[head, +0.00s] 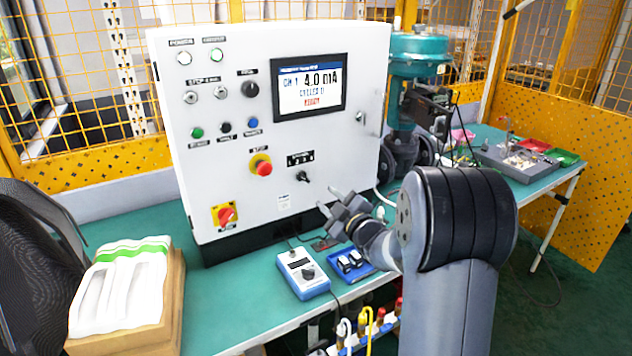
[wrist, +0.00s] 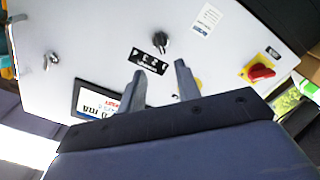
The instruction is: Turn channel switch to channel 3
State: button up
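The channel switch (head: 303,176) is a small black rotary knob low on the right of the white panel's front, below a black label plate with white markings (head: 300,158). The knob also shows in the wrist view (wrist: 161,41), where the panel appears upside down; its exact setting is too small to read. The display (head: 310,86) reads CH 1, 4.0 mA. My gripper (head: 329,200) is open and empty, in front of the panel, below and right of the knob in the head view. In the wrist view the knob lies beyond the fingertips (wrist: 160,69), apart from them.
A red emergency button (head: 261,165) and a red-yellow switch (head: 225,215) are left of the knob. A blue handheld device (head: 302,274) lies on the green bench. A teal valve actuator (head: 418,55) stands right of the panel.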

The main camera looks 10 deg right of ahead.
aim_at(306, 179)
jog(key=p+x, duration=0.2)
jog(key=x, duration=0.8)
jog(key=shift+w+a, duration=0.15)
jog(key=shift+w, duration=0.05)
grip_shut()
